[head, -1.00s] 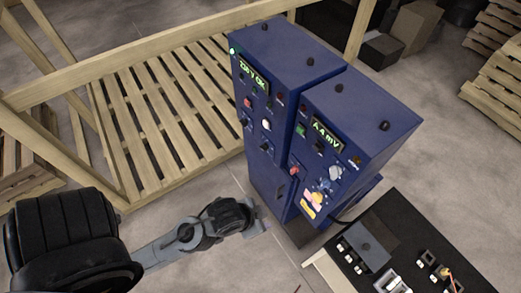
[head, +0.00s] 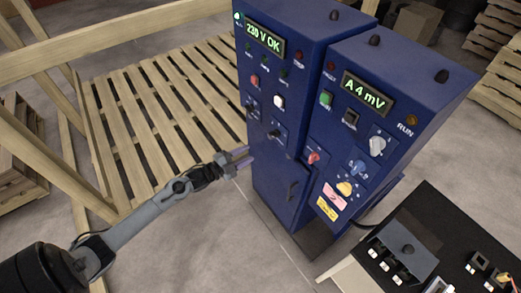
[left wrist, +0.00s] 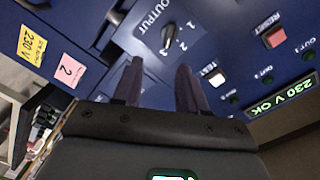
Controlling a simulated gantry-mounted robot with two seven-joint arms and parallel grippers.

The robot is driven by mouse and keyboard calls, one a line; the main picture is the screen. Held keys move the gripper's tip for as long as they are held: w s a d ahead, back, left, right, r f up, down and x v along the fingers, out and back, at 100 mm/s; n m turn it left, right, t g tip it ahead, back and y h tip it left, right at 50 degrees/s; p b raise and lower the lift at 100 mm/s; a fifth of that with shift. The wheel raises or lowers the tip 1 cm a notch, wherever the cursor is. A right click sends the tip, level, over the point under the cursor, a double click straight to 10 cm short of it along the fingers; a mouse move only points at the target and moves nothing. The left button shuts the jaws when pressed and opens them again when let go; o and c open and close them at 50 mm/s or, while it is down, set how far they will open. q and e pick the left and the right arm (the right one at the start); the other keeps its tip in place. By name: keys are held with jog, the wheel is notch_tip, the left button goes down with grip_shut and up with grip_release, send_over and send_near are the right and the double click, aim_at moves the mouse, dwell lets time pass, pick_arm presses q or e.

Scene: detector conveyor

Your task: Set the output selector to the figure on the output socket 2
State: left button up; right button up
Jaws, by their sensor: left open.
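The output selector is a dark knob (left wrist: 168,37) under the word OUTPUT in the left wrist view, with the figures 1, 2 and 3 beside it. Its grip seems to lie toward the 3, but I cannot tell surely. In the head view it is the small dark knob (head: 276,133) low on the left blue cabinet. A pink label (left wrist: 66,72) bears a 2; it also shows in the head view (head: 335,196). My left gripper (head: 240,158) is open and empty, just left of and below the selector; its fingers (left wrist: 159,67) point toward it. My right gripper is out of view.
The left cabinet's display (head: 265,40) reads 230 V OK; the right one's (head: 367,94) reads A 4 mV. A white TEST button (left wrist: 215,78) and red RESET button (left wrist: 274,37) are near the selector. A dark bench (head: 440,215) stands at lower right.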

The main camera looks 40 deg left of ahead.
aim_at(272, 136)
pick_arm(q)
jog(key=shift+t, duration=0.3)
jog(key=x, duration=0.4)
jog(key=b+x, duration=0.1)
jog(key=x, duration=0.3)
jog(key=a+b+x, duration=0.1)
jog(key=x, duration=0.4)
jog(key=shift+w+a+r, duration=0.1)
jog(key=shift+w+r, duration=0.05)
jog(key=shift+r, duration=0.05)
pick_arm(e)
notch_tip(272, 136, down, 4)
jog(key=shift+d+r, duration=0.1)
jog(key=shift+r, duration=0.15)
pick_arm(q)
jog(key=c, duration=0.7)
